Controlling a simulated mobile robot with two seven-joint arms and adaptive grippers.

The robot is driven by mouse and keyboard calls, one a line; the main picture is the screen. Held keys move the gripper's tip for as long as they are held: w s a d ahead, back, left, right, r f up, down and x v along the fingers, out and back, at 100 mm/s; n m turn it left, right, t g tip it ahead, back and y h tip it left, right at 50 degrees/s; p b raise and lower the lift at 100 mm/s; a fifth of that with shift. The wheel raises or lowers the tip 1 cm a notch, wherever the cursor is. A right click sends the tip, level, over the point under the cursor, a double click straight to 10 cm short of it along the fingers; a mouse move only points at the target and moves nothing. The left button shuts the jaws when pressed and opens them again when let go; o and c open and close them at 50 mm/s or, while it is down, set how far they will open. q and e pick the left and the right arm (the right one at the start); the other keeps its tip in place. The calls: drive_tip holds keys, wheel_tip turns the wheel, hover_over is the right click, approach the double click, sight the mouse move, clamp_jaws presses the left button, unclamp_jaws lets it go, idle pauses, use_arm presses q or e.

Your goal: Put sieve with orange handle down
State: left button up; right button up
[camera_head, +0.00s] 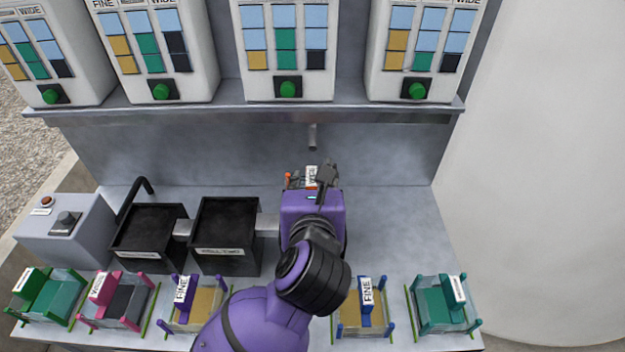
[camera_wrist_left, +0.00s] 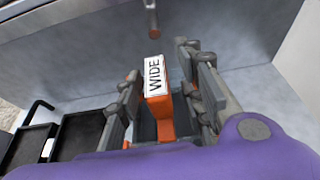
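The sieve with the orange handle shows in the left wrist view, its upright orange handle (camera_wrist_left: 163,125) topped by a white label reading WIDE. In the head view its label (camera_head: 311,175) and a bit of orange show at the back of the counter, below a grey spout; my gripper hides most of it. My left gripper (camera_wrist_left: 163,84) has a finger on each side of the handle, with visible gaps, so it looks open around it. It also shows in the head view (camera_head: 322,182). I cannot tell whether the sieve's base touches the counter. My right gripper is not in view.
Two black wells (camera_head: 226,201) stand left of my arm, beside a grey control box (camera_head: 58,243). Several other sieves, including a blue-handled one (camera_head: 366,309), line the front edge. The spout (camera_head: 312,137) hangs above. The counter (camera_head: 395,220) right of my gripper is clear.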

use_arm(q)
drive_tip(key=shift+r, duration=0.15)
drive_tip(key=shift+s+r, duration=0.1)
drive_tip(key=shift+s, duration=0.1)
drive_tip(key=p+v, duration=0.1)
drive_tip(key=v, duration=1)
drive_tip(key=shift+s, duration=0.25)
